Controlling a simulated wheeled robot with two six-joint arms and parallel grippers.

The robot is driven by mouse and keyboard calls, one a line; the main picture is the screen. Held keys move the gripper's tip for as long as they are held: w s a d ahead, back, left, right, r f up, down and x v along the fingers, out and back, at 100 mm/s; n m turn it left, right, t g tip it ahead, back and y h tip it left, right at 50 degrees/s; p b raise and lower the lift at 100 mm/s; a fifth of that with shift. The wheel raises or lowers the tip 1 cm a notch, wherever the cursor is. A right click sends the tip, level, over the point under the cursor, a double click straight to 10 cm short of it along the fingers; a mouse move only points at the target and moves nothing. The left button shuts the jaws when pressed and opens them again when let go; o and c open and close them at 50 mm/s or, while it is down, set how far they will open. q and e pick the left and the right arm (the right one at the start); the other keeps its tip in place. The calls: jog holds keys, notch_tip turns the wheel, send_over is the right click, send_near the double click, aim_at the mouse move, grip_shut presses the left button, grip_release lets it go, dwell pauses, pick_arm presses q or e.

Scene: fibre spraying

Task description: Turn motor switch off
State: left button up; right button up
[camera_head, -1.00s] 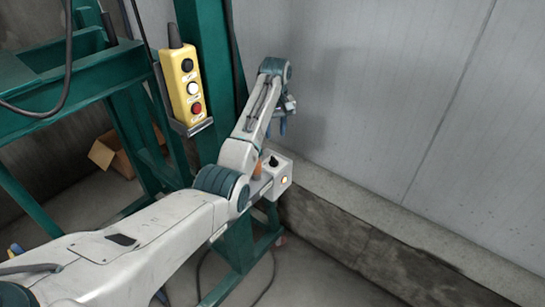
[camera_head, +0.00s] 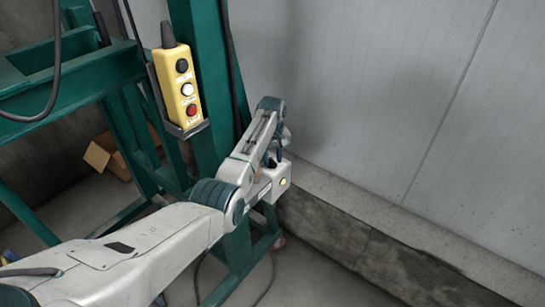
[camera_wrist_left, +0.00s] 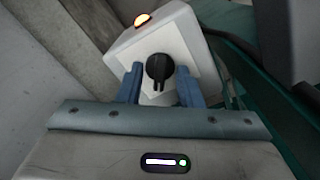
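The motor switch is a black rotary knob (camera_wrist_left: 159,70) on the light face of a white box (camera_wrist_left: 205,68). An orange lamp (camera_wrist_left: 142,19) glows on the box's side. In the left wrist view my left gripper (camera_wrist_left: 160,82) is open, its two blue fingers to either side of the knob with gaps between. I cannot tell how deep the fingertips reach. In the head view the white box (camera_head: 282,181) with its lit lamp is on the green frame, and my left gripper (camera_head: 276,158) is at its top, partly hidden by my arm. My right gripper is not in view.
A yellow pendant (camera_head: 179,90) with black, white and red buttons hangs on the green frame (camera_head: 205,60) left of my arm. A grey wall (camera_head: 390,90) and concrete ledge (camera_head: 370,207) stand behind and right. A cardboard box (camera_head: 98,156) lies at left.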

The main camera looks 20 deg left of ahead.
pick_arm(q)
jog(key=shift+s+f, duration=0.1)
jog(key=shift+f, duration=0.1)
grip_shut()
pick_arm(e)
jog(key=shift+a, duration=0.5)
